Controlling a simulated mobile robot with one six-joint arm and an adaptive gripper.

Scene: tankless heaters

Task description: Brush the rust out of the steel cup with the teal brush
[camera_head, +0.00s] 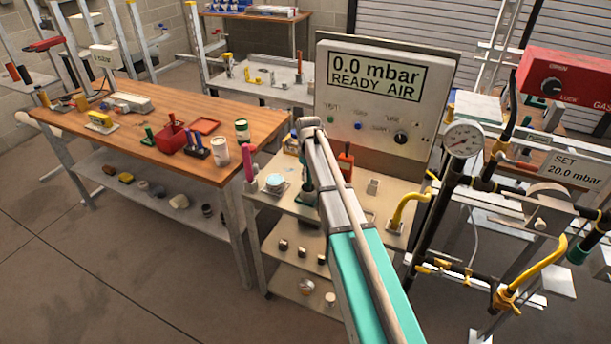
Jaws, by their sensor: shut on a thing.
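My arm reaches over the small steel cart (262,215), and my gripper (308,183) points down at the cart's top, just left of the arm's grey link. It is small and partly hidden by the arm. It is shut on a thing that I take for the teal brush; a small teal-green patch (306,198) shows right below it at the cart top. I cannot make out the steel cup for sure, nor any rust. A pale round dish with a teal top (275,183) stands on the cart to the left of my gripper.
A display panel (372,100) reading "0.0 mbar READY AIR" stands behind the cart. A pink-handled tool (250,165) and a yellow pipe (408,207) flank my gripper. Left is a wooden bench (120,150) with a red bin (178,140) and cans. Pipes and a gauge (463,140) crowd the right.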

